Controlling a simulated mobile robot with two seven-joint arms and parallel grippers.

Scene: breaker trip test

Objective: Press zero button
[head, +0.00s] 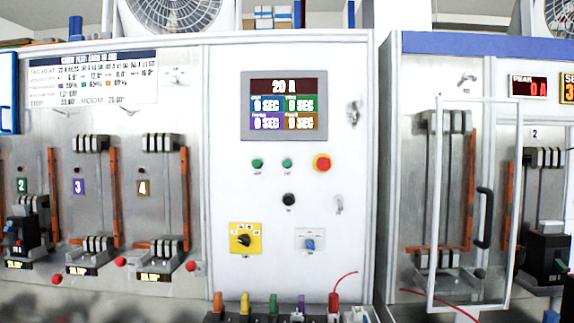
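A control panel (222,130) faces me in the middle of the head view. On it are two green buttons, one on the left (257,163) and one on the right (287,163), and a red mushroom button (322,163) on a yellow ring. A black round button (289,200) sits below them. The small labels under the buttons are too blurred to read, so I cannot tell which is marked zero. A display (284,106) above reads 20 A, with several coloured fields that appear to read 0 SEC. Neither of my grippers is in view.
A yellow-plated rotary switch (245,238) and a blue-knobbed switch (310,240) sit lower on the panel. Several coloured plugs (273,305) stand along the bottom. Breaker bays flank the panel; the right one has a clear-framed door (433,200) with a black handle (483,218).

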